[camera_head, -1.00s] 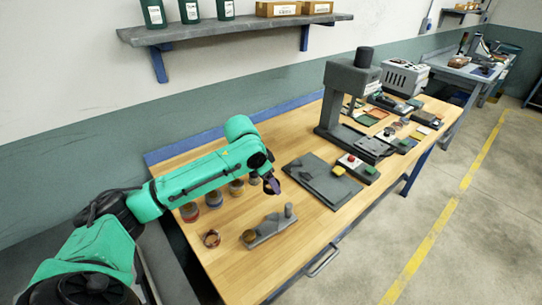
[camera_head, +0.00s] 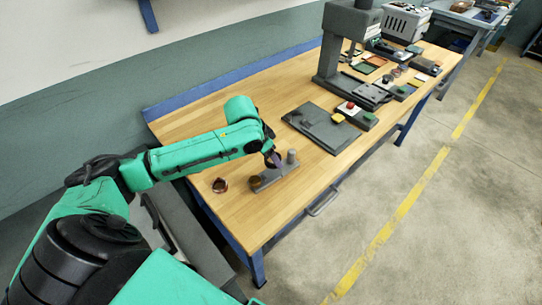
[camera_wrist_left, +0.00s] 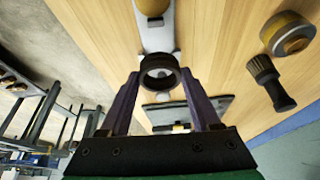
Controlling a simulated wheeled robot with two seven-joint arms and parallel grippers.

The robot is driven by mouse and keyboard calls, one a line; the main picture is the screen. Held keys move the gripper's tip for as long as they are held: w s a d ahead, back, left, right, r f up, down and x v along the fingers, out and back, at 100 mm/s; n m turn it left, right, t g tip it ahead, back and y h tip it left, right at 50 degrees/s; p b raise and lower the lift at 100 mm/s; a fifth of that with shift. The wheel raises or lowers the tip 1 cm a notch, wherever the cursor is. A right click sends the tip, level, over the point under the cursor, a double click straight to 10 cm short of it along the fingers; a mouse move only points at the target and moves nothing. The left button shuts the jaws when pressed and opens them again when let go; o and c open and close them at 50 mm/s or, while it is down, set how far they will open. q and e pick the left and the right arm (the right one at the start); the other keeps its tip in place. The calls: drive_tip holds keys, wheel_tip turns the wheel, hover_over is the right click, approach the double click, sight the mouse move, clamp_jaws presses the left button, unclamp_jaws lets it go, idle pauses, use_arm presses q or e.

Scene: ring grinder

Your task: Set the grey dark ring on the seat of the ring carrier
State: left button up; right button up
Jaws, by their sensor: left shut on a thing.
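The ring carrier (camera_head: 276,175) is a grey bar on the wooden bench, with a brown knob (camera_head: 256,182) at its left end and a grey post (camera_head: 291,156) at its right end. My left gripper (camera_head: 273,162) is over the carrier's middle, between knob and post. In the left wrist view, the left gripper (camera_wrist_left: 160,78) is shut on the dark ring (camera_wrist_left: 160,72), with a finger on each side. The carrier (camera_wrist_left: 155,32) runs behind the ring there. The seat is hidden, and I cannot tell whether the ring touches it. My right gripper is not in view.
The wrist view shows a brush (camera_wrist_left: 270,82) and a round tin (camera_wrist_left: 287,33). Bench in front is clear.

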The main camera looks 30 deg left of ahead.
sight(275, 172)
use_arm(q)
wheel_tip(275, 172, down, 2)
drive_tip(key=shift+s+f+b, duration=0.1)
drive_tip(key=shift+f+b, duration=0.15)
drive_tip(key=shift+b, duration=0.95)
drive_tip(key=shift+f, duration=0.25)
drive_tip(key=shift+f+b, duration=0.5)
drive_tip(key=shift+f, duration=0.55)
drive_tip(key=o, duration=1.5)
drive_tip(key=shift+o, duration=0.2)
